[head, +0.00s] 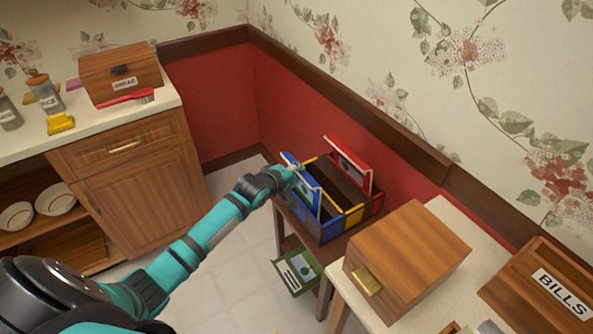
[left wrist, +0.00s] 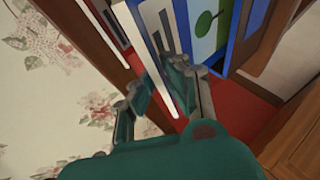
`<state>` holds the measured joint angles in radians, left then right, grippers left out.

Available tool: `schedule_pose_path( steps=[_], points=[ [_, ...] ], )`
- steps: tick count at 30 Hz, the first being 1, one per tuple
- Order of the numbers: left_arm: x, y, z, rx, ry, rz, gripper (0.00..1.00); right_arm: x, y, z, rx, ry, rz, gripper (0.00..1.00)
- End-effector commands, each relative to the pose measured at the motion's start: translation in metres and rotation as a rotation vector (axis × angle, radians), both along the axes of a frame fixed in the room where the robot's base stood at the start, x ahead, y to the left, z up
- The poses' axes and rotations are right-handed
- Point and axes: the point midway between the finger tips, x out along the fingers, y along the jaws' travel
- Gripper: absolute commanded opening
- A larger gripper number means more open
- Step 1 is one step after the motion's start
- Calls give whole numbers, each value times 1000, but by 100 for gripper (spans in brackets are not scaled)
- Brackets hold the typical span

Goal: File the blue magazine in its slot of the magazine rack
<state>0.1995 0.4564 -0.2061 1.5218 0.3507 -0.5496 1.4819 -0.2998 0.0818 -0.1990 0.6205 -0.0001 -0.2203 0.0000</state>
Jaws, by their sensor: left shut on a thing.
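The blue magazine (head: 308,196) has a blue cover with a picture and a pale edge. It stands on edge, a little tilted, at the blue left-hand section of the magazine rack (head: 353,214). Its lower part is hidden behind the rack's front, so I cannot tell how deep it sits. In the left wrist view the gripper's fingers (left wrist: 165,100) are around the pale edge, beside a cover with a green tree. The rack has blue, yellow and red sections. My right gripper is out of view.
A red magazine (head: 348,163) stands in the rack's red section, against the wall side. A green magazine (head: 297,271) lies low beneath the rack's stand. A wooden box (head: 407,258) on a pale-topped table is close on the right. A cabinet (head: 140,165) stands left.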

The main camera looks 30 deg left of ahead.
Motion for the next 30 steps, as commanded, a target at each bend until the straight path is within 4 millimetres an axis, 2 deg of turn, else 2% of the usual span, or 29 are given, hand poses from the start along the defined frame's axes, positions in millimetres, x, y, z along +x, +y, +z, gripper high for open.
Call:
schedule_pose_path(
  steps=[9, 10, 16, 25, 30],
  points=[
    [0, 0, 0, 0, -1, 0, 0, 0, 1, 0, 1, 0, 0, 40],
    [0, 0, 0, 0, -1, 0, 13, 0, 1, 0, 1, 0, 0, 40],
    [0, 0, 0, 0, -1, 0, 37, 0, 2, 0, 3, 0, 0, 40],
    [-2, 0, 0, 0, 0, 0, 37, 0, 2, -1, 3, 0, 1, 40],
    [-21, 2, 9, 0, 0, -1, 37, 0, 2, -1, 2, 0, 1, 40]
  ],
)
